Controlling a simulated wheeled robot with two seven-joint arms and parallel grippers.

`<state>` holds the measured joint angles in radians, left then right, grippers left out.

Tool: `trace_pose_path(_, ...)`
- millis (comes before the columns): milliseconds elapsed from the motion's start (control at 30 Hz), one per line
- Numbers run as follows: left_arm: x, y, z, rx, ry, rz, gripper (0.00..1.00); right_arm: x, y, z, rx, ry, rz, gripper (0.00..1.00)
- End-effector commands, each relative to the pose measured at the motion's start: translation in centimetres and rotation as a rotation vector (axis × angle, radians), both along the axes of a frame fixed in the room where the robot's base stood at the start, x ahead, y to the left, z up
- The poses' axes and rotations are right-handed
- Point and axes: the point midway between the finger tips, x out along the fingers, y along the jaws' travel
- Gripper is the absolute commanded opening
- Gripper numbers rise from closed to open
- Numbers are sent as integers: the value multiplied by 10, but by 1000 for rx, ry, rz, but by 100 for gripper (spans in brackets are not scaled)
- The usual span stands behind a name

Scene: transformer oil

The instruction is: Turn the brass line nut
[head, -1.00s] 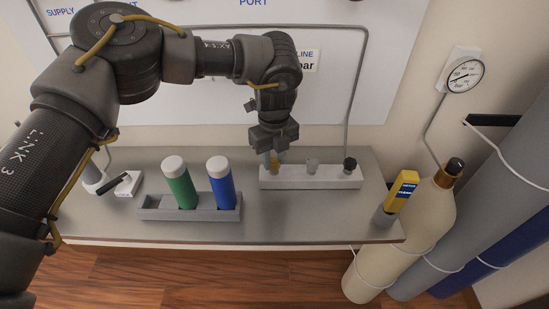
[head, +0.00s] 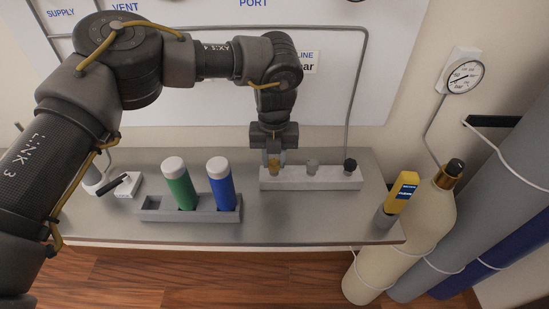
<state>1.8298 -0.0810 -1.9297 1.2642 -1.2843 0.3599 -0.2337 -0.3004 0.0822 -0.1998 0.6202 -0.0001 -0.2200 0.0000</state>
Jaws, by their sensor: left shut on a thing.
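The brass nut (head: 273,170) is at the left end of a white block (head: 318,184) on the grey bench. My left gripper (head: 273,162) comes down on it from above, with a fingertip on each side. It is shut on the brass nut, which sits at the block's top. A grey nut (head: 312,167) and a black nut (head: 350,166) stand on the same block to the right, apart from the gripper. My right gripper is out of view.
A grey rack (head: 190,214) holds a green bottle (head: 178,187) and a blue bottle (head: 220,184). A yellow device (head: 403,191) stands at the bench's right end. Large cylinders (head: 415,238) and a gauge (head: 461,76) are at the right. The bench front is clear.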

Motion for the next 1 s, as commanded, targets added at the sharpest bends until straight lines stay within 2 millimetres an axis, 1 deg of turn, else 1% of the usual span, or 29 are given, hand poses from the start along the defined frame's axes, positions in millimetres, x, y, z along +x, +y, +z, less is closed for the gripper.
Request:
trace_pose_path(333,1,0,1,-1,-2,-3,4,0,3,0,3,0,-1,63)
trace_pose_path(367,1,0,1,-1,-2,-3,31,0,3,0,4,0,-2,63)
trace_pose_path(500,0,0,1,-1,-2,-2,49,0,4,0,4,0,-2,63)
trace_pose_path(733,0,0,0,-1,-1,-2,49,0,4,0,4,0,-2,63)
trace_pose_path(833,0,0,3,-1,-2,-2,49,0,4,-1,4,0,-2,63)
trace_pose_path(933,1,-1,13,-2,-4,-2,49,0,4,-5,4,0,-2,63)
trace_pose_path(1000,1,0,24,-2,-4,-2,49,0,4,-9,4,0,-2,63)
